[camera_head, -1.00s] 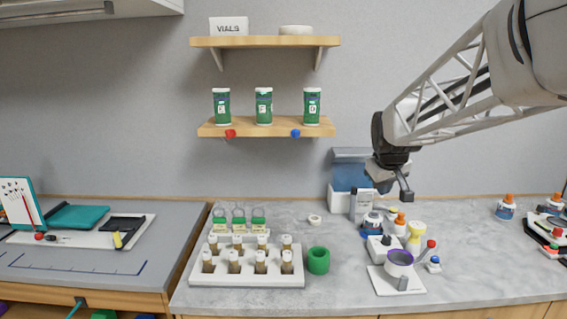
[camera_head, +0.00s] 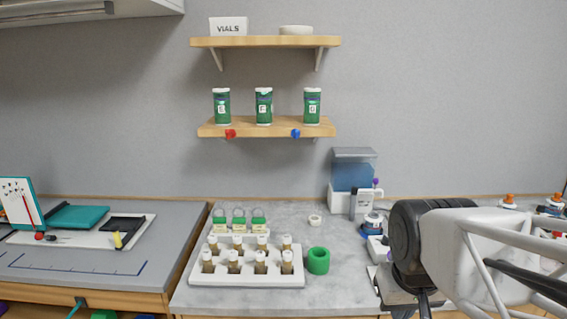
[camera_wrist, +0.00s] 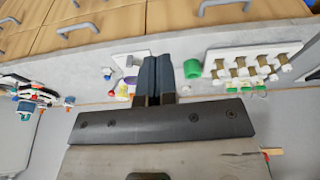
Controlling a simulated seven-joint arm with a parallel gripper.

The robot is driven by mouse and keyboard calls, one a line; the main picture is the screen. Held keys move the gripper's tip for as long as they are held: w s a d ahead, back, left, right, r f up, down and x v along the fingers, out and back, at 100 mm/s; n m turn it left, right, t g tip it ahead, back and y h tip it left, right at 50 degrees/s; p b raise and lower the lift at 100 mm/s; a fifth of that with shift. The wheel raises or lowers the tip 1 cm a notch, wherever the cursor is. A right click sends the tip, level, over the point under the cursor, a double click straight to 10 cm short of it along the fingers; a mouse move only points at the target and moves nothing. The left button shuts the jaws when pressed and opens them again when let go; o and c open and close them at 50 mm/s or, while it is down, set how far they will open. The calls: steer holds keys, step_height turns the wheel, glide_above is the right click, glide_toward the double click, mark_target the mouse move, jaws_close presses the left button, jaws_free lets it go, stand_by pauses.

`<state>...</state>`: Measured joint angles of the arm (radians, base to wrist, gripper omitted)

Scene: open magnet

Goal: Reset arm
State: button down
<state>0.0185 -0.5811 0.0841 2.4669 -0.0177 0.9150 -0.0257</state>
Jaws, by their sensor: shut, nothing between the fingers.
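My gripper (camera_wrist: 155,78) is shut and empty in the wrist view, its two dark fingers together. In the head view my arm comes in from the lower right, and its end (camera_head: 424,305) hangs in front of the counter's right part, with the fingertips cut off or hard to see at the bottom edge. It hides much of the stirrer-like equipment there. A red magnet-like knob (camera_head: 230,133) and a blue one (camera_head: 295,133) are on the front edge of the lower shelf (camera_head: 265,128).
A white rack (camera_head: 247,280) of brown vials and a green ring (camera_head: 318,261) stand on the counter, left of my arm. A blue-and-white dispenser (camera_head: 352,178) stands behind. Drawer handles (camera_wrist: 75,28) show in the wrist view.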

steer(key=s, duration=0.1)
steer(key=s+f, duration=0.2)
steer(key=s, duration=0.1)
steer(key=shift+a, duration=0.25)
